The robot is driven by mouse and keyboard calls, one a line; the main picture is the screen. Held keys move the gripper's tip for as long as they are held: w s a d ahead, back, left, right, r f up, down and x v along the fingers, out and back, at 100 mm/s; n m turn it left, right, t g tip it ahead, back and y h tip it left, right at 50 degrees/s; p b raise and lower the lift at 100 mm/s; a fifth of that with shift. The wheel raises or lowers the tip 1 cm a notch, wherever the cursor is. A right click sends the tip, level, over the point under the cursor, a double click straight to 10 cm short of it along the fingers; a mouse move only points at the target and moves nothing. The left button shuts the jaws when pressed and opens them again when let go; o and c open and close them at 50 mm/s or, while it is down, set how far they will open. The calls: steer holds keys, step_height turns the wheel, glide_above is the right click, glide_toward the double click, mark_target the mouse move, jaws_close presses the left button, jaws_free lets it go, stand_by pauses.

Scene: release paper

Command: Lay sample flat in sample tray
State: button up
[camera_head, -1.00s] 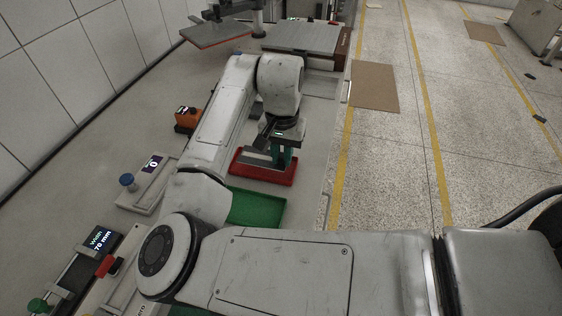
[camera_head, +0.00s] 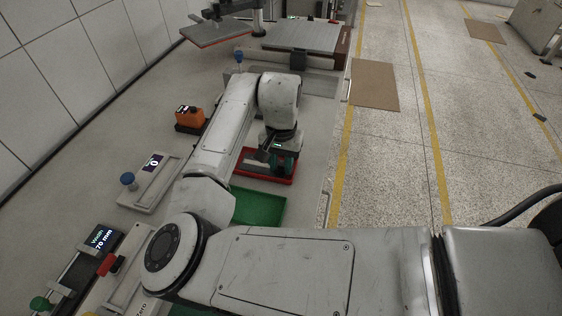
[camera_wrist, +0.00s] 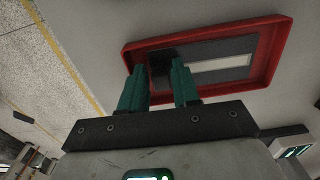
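A red tray (camera_head: 262,178) lies on the bench, partly hidden by my wrist in the head view. The wrist view shows its red rim (camera_wrist: 276,52). A flat dark grey piece with a pale strip (camera_wrist: 220,64) lies inside it, apparently the sample. My gripper (camera_wrist: 158,68) has two green fingers, spread apart with a clear gap and nothing visible between them. The fingertips are over the tray's near side, by a dark patch that looks like shadow. I cannot tell whether they touch the tray. In the head view my gripper (camera_head: 284,163) is low over the tray.
A green tray (camera_head: 258,207) lies just nearer than the red one. An orange device (camera_head: 190,117), a gauge with a blue knob (camera_head: 150,182) and a width display unit (camera_head: 100,238) stand left of my arm. The bench's right edge is close to the trays.

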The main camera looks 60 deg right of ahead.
steer(key=shift+r, duration=0.15)
step_height(320, 180, up, 12)
stand_by(0.5)
steer(key=shift+s, duration=0.1)
stand_by(0.5)
